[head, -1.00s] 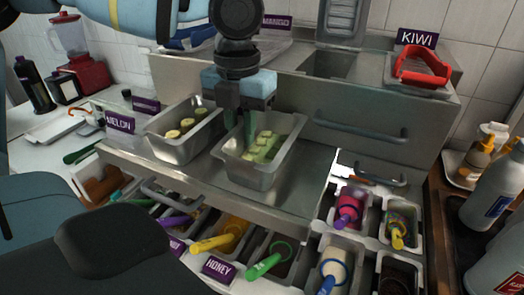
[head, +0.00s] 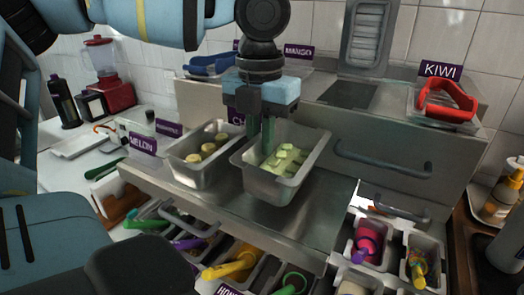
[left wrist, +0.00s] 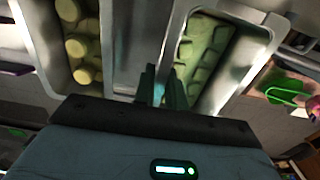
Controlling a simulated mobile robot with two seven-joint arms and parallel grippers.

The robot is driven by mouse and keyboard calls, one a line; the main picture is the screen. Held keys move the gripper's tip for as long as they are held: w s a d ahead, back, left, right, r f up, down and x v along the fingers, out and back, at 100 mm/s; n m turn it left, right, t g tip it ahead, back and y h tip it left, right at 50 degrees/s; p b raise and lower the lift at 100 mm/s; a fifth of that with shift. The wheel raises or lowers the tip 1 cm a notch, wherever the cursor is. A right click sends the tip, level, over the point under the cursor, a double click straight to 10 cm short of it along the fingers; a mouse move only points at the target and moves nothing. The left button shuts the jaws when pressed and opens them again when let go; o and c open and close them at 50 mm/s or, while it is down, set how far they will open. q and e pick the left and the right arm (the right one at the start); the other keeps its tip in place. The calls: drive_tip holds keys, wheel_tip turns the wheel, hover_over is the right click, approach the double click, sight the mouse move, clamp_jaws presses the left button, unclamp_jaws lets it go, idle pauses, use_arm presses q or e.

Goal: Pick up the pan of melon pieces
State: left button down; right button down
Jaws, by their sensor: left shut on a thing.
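The pan of melon pieces (head: 270,186) is a steel pan with pale green pieces inside. In the head view it is right of a second pan, and it also shows in the left wrist view (left wrist: 238,62). My left gripper (head: 261,140) points down at the pan's left wall, and its fingers are shut on that wall. The green fingertips also show in the left wrist view (left wrist: 162,88). The pan looks about level and slightly raised; I cannot tell how far its base clears the counter. My right gripper is not in view.
A steel pan of round yellowish slices (head: 197,172) stands close on the left. The steel counter (head: 315,215) is bare to the right. Containers with coloured-handled tools, such as a yellow one (head: 232,265), line the front. A red-handled item (head: 446,101) lies by the KIWI sign (head: 441,70).

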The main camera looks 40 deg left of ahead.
use_arm(q)
drive_tip(key=s+d, duration=0.2)
drive_tip(key=s, duration=0.5)
drive_tip(key=s+d+r, duration=0.1)
drive_tip(key=s+d, duration=0.2)
drive_tip(key=s, duration=0.5)
drive_tip(key=shift+d+r+p, duration=0.2)
drive_tip(key=shift+d+p, duration=0.05)
drive_tip(key=shift+p, duration=0.1)
drive_tip(key=shift+w, duration=0.1)
